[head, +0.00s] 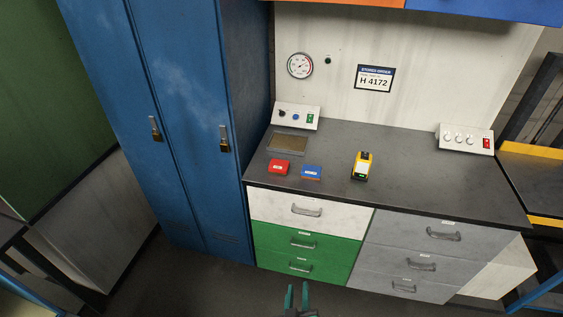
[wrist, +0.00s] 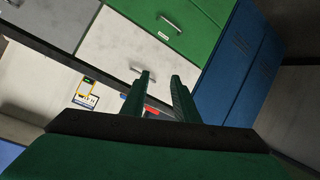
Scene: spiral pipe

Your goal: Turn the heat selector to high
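A small white control panel (head: 302,107) stands at the back left of the bench, with a black knob (head: 282,113), a blue knob (head: 295,117) and a green switch (head: 310,119). A second white panel (head: 471,130) at the back right carries three pale knobs (head: 459,139) and a red switch (head: 486,143). The labels are too small to read, so I cannot tell which knob is the heat selector. My gripper (head: 297,287) is in front of and below the bench drawers, away from both panels. In the wrist view, its two green fingers (wrist: 160,85) are apart with nothing held between them.
The grey benchtop (head: 410,165) holds a red block (head: 279,167), a blue block (head: 311,172), a yellow device (head: 361,165) and a brown plate (head: 288,143). Blue lockers (head: 190,110) stand close at left. Drawers with protruding handles (head: 306,210) face me.

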